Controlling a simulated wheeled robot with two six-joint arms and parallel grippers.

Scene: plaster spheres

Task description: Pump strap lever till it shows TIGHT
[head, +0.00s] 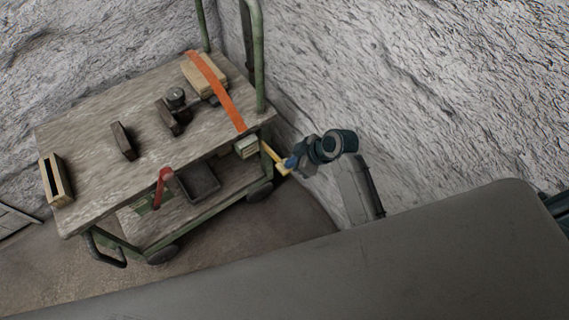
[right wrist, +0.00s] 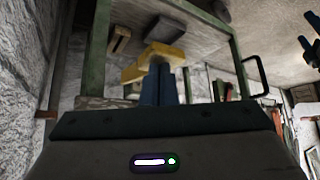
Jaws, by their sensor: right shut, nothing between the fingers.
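An orange strap (head: 218,88) runs over a wooden block (head: 204,74) on the cart top and down at the cart's right edge. A pale box-like fitting (head: 246,147) sits below the strap's end; I can read no word on it. The yellow lever (head: 275,159) sticks out beside it. My right gripper (head: 291,162) is shut, with its tips at the lever's outer end. In the right wrist view its blue fingers (right wrist: 158,84) are together, close against the yellow lever (right wrist: 148,67); contact is unclear. Dark blue prongs (right wrist: 309,45) at the right edge may be my left gripper.
The cart top (head: 92,120) holds several dark and wooden blocks and a small round jar (head: 176,97). A red handle (head: 162,186) and a dark tray (head: 199,182) are at the front. A green post (head: 257,55) and rough white wall (head: 430,90) stand near the strap side.

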